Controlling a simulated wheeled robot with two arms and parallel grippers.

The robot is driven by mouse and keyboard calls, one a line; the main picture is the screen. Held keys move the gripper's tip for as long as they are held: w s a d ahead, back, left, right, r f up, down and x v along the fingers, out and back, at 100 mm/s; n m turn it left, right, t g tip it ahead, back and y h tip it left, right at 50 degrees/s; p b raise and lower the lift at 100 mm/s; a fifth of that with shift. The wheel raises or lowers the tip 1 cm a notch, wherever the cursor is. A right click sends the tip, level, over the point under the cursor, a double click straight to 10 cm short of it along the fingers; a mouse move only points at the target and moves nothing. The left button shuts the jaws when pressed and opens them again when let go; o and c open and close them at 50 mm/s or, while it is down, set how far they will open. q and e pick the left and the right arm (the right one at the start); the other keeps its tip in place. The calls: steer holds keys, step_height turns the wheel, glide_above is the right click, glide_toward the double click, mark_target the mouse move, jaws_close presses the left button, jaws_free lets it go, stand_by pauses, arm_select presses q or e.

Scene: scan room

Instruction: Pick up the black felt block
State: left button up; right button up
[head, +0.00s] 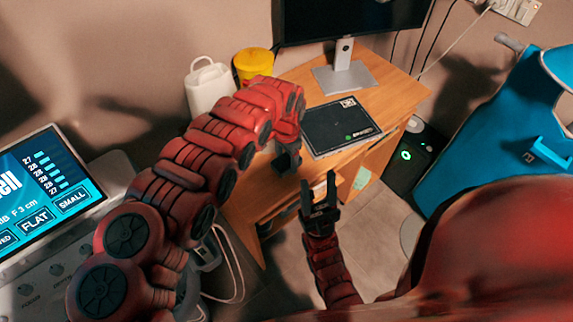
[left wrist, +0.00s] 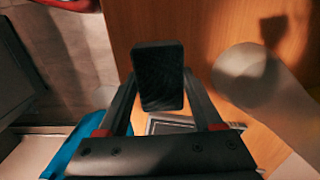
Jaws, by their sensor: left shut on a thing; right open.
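The black felt block (left wrist: 158,76) is a dark, rounded-edged block between the two fingers of my left gripper (left wrist: 158,96) in the left wrist view. My left gripper is shut on it, and the block's shadow falls on the wooden surface beyond. In the head view my left gripper (head: 288,160) hangs at the front edge of the wooden desk (head: 385,92). There the dark block cannot be told apart from the dark fingers. My right gripper (head: 320,198) is open and empty, pointing up in front of the desk.
A black laptop-like slab (head: 340,125) lies on the desk before a monitor stand (head: 343,70). A white jug (head: 209,88) and a yellow container (head: 253,65) stand at the back left. A console screen (head: 42,195) is at left, a blue chair (head: 500,135) at right.

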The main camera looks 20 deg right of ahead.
arm_select(q)
steer(key=s+d+r, duration=0.1)
steer(key=s+d, duration=0.2)
steer(key=s, duration=0.4)
steer(key=s+d+r, duration=0.1)
steer(key=s+d, duration=0.3)
steer(key=s, duration=0.3)
steer(key=shift+d+b, duration=0.25)
steer(key=shift+b, duration=0.05)
steer(key=shift+s, duration=0.1)
steer(key=o, duration=0.8)
steer(key=c, duration=0.7)
